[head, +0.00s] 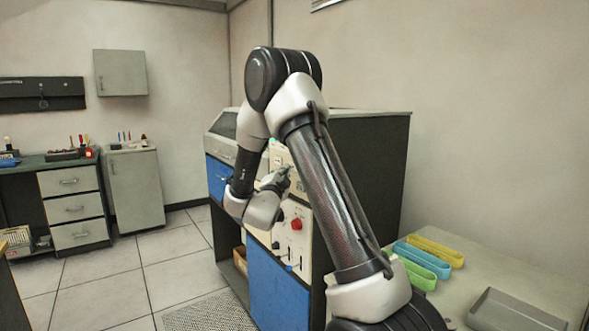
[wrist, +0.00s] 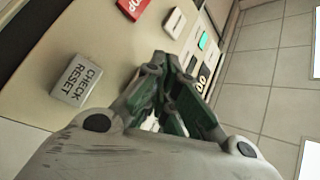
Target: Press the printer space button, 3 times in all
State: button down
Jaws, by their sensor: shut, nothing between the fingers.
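The printer's control panel (wrist: 95,40) shows at an angle in the wrist view. It bears a white button marked CHECK RESET (wrist: 76,80), a red button cut off at the top edge (wrist: 133,8), and a white button with small lettering (wrist: 175,23). I cannot make out a space label; my fingers hide part of the panel. My gripper (wrist: 172,80) is shut and empty, with its tips over the right part of the panel. I cannot tell whether they touch it. In the head view my gripper (head: 281,180) is at the cream upper panel of the machine.
A teal-lit panel part (wrist: 203,41) lies beyond the fingertips. The machine has a lower panel with a red knob (head: 296,224) and a blue door (head: 278,297). Open floor is at left.

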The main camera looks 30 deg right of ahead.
jog(key=shift+d, duration=0.1)
jog(key=shift+d, duration=0.35)
jog(key=shift+d, duration=0.45)
dwell(0.6)
jog(key=shift+a, duration=0.85)
jog(key=shift+s+a, duration=0.1)
jog(key=shift+a, duration=2.4)
